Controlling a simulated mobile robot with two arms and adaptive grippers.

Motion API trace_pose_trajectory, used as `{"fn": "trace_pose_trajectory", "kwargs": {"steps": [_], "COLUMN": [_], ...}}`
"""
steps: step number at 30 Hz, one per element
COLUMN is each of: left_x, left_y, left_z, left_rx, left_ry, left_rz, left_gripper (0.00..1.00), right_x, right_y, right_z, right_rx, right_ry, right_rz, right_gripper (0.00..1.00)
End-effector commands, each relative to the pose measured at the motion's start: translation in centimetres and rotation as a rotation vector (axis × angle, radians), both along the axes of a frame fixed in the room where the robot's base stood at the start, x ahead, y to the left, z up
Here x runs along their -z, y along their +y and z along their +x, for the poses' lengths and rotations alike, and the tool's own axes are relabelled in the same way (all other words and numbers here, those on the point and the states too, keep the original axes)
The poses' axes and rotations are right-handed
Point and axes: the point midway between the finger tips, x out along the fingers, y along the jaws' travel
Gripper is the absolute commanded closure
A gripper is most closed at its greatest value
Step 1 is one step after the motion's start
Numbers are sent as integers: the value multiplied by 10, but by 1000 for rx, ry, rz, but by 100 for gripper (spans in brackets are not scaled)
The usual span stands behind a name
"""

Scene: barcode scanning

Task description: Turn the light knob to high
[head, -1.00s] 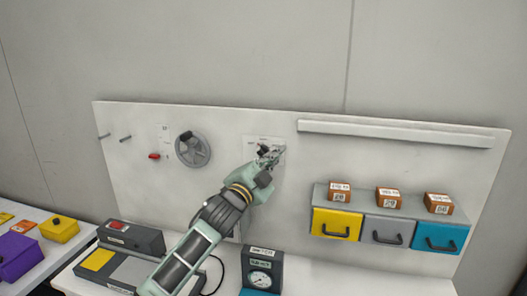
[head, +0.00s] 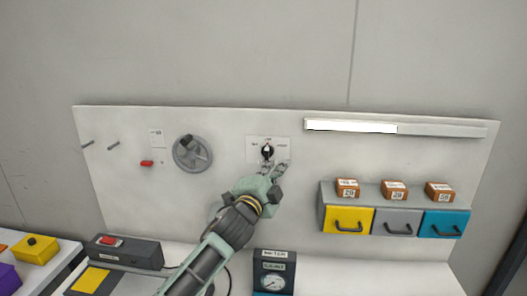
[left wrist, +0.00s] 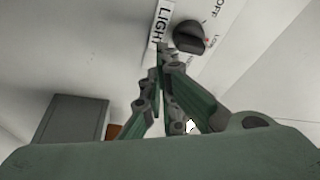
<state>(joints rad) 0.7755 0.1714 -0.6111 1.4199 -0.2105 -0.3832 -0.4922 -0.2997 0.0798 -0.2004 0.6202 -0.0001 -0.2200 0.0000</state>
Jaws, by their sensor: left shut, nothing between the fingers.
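The black light knob (head: 267,152) sits on a white label plate (head: 253,145) on the wall board. In the left wrist view the knob (left wrist: 189,38) is beside the words LIGHT, OFF and LOW, with a small red mark at its right edge. My left gripper (head: 274,168) is shut and empty, just below the knob. In the left wrist view its fingertips (left wrist: 166,50) are close to the knob's left side; I cannot tell whether they touch. The lamp bar (head: 350,126) is bright white along its left part and grey at its right end. My right gripper is not in view.
A grey handwheel (head: 192,153) and a red switch (head: 147,163) are left of the knob. Yellow, grey and blue drawers (head: 397,222) with small boxes on top are at the right. A gauge (head: 273,272) stands below on the bench.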

Motion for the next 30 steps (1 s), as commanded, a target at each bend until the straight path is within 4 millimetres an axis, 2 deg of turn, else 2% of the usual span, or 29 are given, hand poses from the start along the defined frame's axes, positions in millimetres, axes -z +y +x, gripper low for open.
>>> {"fn": "trace_pose_trajectory", "kwargs": {"steps": [8,20,30], "left_x": [0,0,0], "left_y": [-5,-5,-5], "left_z": [0,0,0], "left_rx": [-1,-1,0], "left_ry": [-1,-2,-3], "left_rz": [-2,-2,-2], "left_gripper": [100,100,100], "right_x": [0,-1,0], "right_y": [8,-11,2], "right_z": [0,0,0], "right_rx": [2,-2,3], "right_ry": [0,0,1], "right_rz": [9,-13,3], "right_gripper": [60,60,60]}}
